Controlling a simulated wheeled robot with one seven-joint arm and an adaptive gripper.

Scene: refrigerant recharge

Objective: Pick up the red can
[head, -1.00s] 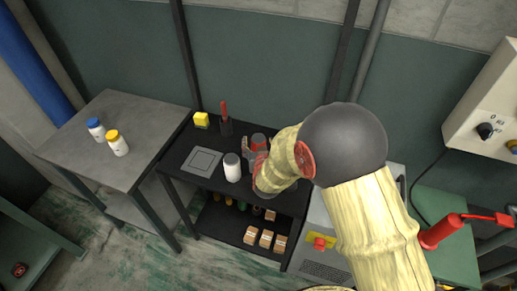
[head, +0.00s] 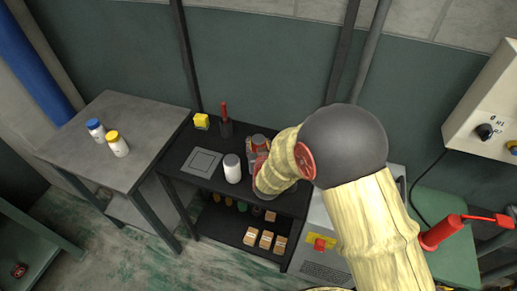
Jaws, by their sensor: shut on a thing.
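The red can (head: 259,139) is on the black bench, toward its right side by the back wall; only its grey top and some red show. My gripper (head: 258,148) is shut around the can, seen from behind and above. My arm hides the can's lower part, so I cannot tell whether it still touches the bench top.
A grey table (head: 140,153) with two white bottles stands left.

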